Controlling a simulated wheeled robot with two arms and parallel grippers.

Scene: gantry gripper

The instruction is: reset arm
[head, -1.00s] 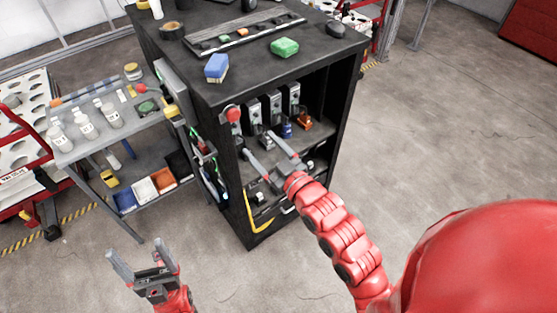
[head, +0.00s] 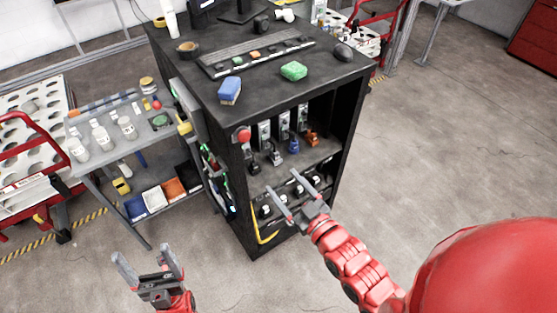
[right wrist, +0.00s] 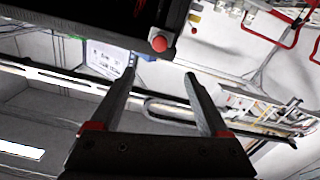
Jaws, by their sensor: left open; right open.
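My left gripper (head: 148,266) is open and empty at the lower left of the head view, above the bare floor. My right gripper (head: 291,190) is open, with its fingers pointing toward the open front of the black cabinet (head: 232,180). From the head view I cannot tell whether the fingertips are inside the cabinet's edge. In the right wrist view my right gripper (right wrist: 165,75) has nothing between its two fingers.
A grey cart (head: 90,160) with bottles stands left. The floor at right (head: 450,150) is clear.

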